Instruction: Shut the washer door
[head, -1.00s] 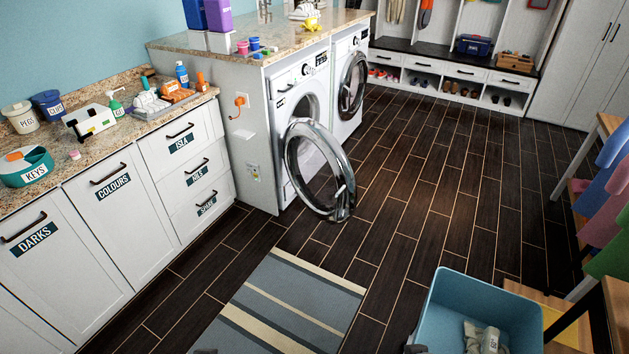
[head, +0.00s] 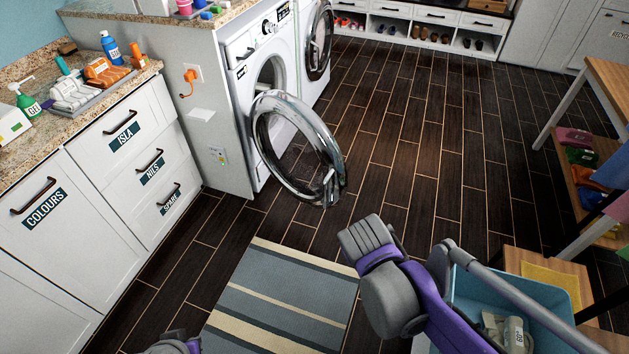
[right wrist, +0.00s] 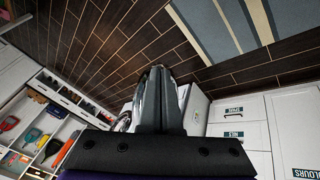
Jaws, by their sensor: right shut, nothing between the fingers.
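The washer (head: 232,52) is a white front-loader under the granite counter. Its round door (head: 262,140), a chrome ring with clear glass, stands wide open, swung out over the dark floor. My right gripper (head: 358,238) is in front of the door and to its lower right, apart from it in the picture. In the right wrist view its fingers (right wrist: 160,98) are together with nothing between them, and they hide part of the white machines behind. Only a small part of my left arm shows at the bottom edge of the head view; its fingers cannot be made out.
A second front-loader (head: 318,40) stands behind the washer. A striped rug (head: 285,290) lies before the drawers (head: 125,130). A blue bin (head: 475,290) holding items is at lower right, near a wooden bench (head: 605,85). The floor right of the door is clear.

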